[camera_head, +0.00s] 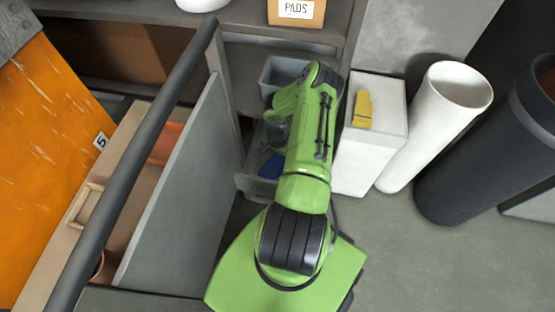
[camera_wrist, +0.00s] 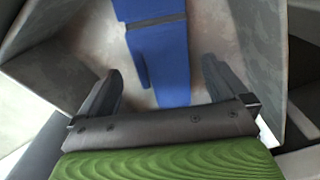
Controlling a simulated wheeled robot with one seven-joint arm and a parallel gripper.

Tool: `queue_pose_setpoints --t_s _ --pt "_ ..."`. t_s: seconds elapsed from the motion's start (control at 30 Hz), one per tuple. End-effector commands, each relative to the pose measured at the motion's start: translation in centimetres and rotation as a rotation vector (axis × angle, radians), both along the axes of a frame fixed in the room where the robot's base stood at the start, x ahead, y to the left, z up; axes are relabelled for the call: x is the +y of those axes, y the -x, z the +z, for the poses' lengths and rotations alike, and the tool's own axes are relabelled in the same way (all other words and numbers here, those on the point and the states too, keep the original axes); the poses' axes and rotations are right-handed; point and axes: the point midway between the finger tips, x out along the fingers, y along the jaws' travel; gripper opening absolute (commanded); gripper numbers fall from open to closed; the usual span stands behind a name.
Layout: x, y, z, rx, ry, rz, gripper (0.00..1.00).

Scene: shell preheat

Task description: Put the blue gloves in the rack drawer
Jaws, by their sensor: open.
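The blue gloves (camera_wrist: 160,62) lie on the pale floor of the open rack drawer (camera_wrist: 255,70), between its grey side walls. A small blue patch of the gloves (camera_head: 272,166) also shows in the head view, inside the drawer (camera_head: 258,188), beside my green arm. My gripper (camera_wrist: 160,72) is open above the drawer floor. One finger is on each side of the gloves, apart from them in the picture. The near end of the gloves and their exact height below the fingertips are unclear. My arm hides much of the drawer in the head view.
A grey bin (camera_head: 284,72) sits on the rack behind my arm. A white block (camera_head: 372,150) with a yellow item (camera_head: 363,110) stands to the right, near a white cylinder (camera_head: 432,125) and a dark one (camera_head: 480,160). A grey panel (camera_head: 185,195) and dark rail (camera_head: 140,160) bound the left.

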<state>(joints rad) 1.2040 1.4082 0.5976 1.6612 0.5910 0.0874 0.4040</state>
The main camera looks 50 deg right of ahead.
Motion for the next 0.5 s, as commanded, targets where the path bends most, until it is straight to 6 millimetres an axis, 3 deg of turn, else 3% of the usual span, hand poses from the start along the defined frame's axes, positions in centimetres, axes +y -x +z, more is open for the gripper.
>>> queue_pose_setpoints --t_s 0.03,0.2,0.33,0.5 --pt "-0.2 -0.1 2.1 -0.001 0.005 0.002 1.00" --pt "-0.1 0.0 6.3 0.001 0.003 0.002 1.00" --pt "0.0 0.0 8.1 0.001 0.001 0.000 1.00" --pt "0.0 0.0 8.7 0.000 0.000 0.000 1.00"
